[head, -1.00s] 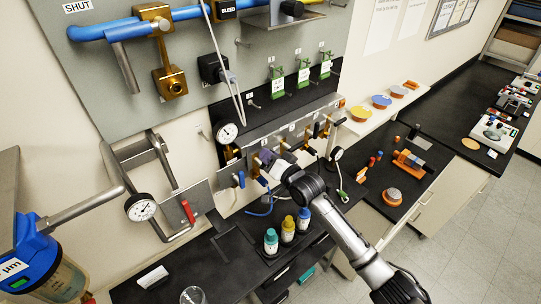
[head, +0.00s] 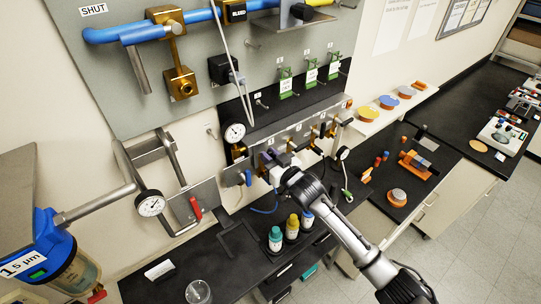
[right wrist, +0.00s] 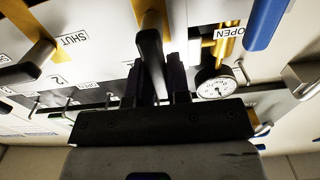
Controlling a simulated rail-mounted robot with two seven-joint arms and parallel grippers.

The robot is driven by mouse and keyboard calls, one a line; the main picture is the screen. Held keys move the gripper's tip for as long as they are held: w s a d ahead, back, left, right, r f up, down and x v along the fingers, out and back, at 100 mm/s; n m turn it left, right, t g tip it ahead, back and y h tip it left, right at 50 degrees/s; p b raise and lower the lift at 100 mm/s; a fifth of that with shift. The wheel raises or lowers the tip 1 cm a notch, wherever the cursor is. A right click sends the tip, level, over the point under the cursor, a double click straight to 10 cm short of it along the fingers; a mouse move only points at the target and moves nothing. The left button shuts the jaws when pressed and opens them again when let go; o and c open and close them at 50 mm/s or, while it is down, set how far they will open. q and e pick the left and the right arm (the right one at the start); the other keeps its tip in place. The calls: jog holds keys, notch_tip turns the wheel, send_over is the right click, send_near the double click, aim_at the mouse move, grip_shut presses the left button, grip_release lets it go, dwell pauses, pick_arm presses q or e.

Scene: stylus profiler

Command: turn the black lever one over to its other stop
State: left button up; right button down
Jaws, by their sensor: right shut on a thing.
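My right gripper (head: 277,164) is at the steel manifold rail (head: 300,132) below the wall panel, its arm reaching in from the lower right. In the right wrist view, the right gripper (right wrist: 158,88) is shut on a black lever (right wrist: 151,48), which stands between its two dark fingers. A SHUT label (right wrist: 73,41) is to the left of this lever and an OPEN label (right wrist: 228,32) to the right. The lever's grip is partly hidden by the fingers, and in the head view the gripper covers it. My left gripper is not in view.
Another black lever (right wrist: 28,68) is on the left in the wrist view, and a blue lever (right wrist: 266,22) on the right. A small gauge (head: 234,132) and a blue lever (head: 248,178) are left of the gripper. Several bottles (head: 291,226) stand on the bench below.

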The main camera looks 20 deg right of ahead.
dwell(0.6)
jog(key=c, duration=1.1)
grip_release()
jog(key=shift+s, duration=0.15)
jog(key=shift+s+d+f, duration=0.1)
jog(key=shift+s, duration=0.2)
jog(key=b+v, duration=0.2)
jog(key=v, duration=1.1)
jog(key=shift+b, duration=0.4)
